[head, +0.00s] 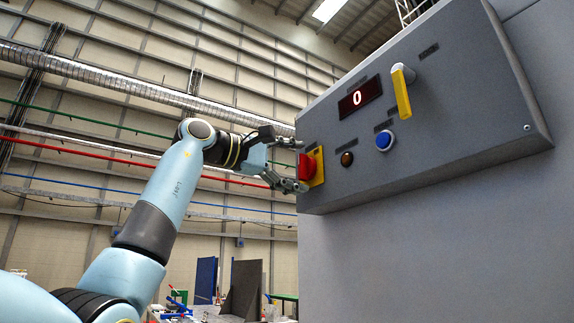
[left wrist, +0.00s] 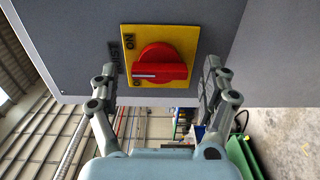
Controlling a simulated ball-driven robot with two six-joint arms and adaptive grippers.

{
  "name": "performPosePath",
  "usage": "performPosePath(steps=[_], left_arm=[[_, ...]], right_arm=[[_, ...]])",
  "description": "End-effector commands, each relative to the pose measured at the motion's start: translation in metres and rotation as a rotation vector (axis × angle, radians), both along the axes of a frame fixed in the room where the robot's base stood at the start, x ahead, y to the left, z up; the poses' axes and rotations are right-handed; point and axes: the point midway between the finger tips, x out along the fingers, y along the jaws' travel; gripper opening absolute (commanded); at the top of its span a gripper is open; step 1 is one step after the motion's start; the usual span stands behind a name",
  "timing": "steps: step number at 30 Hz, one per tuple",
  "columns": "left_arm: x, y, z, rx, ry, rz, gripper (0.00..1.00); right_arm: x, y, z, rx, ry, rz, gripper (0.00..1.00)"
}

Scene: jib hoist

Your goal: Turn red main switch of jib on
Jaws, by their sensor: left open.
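The red main switch (head: 306,167) sits on a yellow plate (head: 318,166) at the left end of the grey control panel (head: 450,105). In the left wrist view the red rotary switch (left wrist: 160,66) is in the middle of its yellow plate (left wrist: 187,40). Its handle lies level in that picture, with a white mark at its left end. "ON" is printed at the plate's upper left; lettering near the mark is partly hidden. My left gripper (head: 288,162) is open, its fingers on either side of the switch; contact cannot be told. My right gripper is not in view.
The panel also carries a display reading 0 (head: 360,97), a yellow lever (head: 402,90), a blue button (head: 384,140) and a dark amber lamp or button (head: 346,159). The wall behind is far off. Green and blue items (left wrist: 240,155) stand below the panel.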

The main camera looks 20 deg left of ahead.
Motion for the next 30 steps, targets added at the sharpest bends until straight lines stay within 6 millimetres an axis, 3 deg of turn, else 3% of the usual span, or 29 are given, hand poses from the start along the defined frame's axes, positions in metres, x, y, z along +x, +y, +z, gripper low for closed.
performPosePath(steps=[5,12,18,30], left_arm=[[-0.017,0.015,-0.001,0.003,-0.001,0.004,0.81],[-0.06,0.05,-0.001,0.004,-0.001,0.007,0.81],[-0.085,0.068,-0.001,0.003,0.0,0.004,0.81],[-0.093,0.073,-0.001,0.001,0.001,0.0,0.81]], right_arm=[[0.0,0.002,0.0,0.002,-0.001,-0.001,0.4],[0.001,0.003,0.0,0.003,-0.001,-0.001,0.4],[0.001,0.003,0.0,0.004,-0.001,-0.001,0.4],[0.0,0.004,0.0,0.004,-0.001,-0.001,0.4]])
